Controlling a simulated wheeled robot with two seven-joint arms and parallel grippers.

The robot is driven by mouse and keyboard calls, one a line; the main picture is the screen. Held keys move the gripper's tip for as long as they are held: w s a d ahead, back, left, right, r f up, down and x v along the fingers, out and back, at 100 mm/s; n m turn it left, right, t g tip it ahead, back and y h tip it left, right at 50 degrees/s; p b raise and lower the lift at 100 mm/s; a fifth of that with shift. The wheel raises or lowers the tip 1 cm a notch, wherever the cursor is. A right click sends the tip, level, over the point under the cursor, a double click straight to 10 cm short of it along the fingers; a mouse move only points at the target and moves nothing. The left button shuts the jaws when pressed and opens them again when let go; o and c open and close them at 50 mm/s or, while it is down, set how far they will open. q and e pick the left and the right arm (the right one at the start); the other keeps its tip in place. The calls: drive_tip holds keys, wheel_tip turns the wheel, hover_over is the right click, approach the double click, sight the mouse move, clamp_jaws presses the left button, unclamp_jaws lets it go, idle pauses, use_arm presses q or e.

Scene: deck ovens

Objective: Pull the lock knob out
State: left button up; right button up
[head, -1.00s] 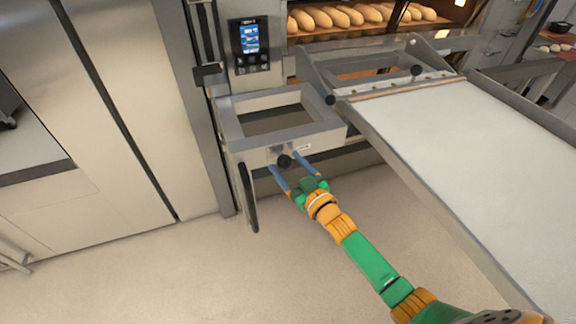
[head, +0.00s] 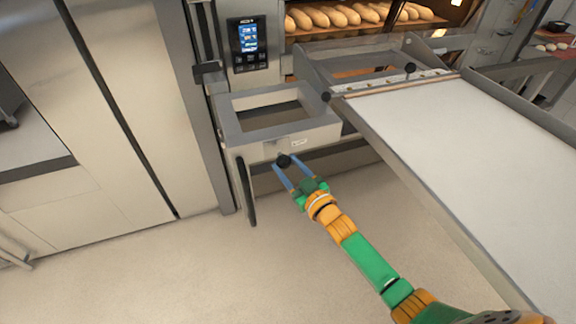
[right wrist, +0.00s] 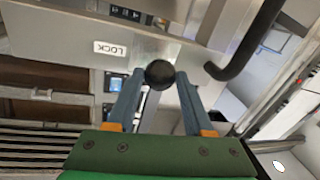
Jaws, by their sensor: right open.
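The lock knob (head: 284,160) is a small black ball on the front of a grey metal frame (head: 240,146) beside the oven. In the right wrist view the knob (right wrist: 159,74) sits between the tips of the two blue fingers, near a white label reading LOCK (right wrist: 123,49). My right gripper (head: 283,163) is open, with one finger on each side of the knob; a gap shows in the wrist view, and I see no firm grip. The knob's stem is mostly hidden behind the ball. My left gripper is not in view.
A black curved handle (head: 245,190) hangs left of the knob. A loader with a white belt (head: 450,150) extends at the right. The oven control panel (head: 248,45) and loaves (head: 340,16) are behind. The floor in front is clear.

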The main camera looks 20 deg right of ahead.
drive_tip(key=o, duration=0.4)
drive_tip(key=shift+a, duration=0.1)
drive_tip(key=shift+c, duration=0.2)
drive_tip(key=v, duration=0.7)
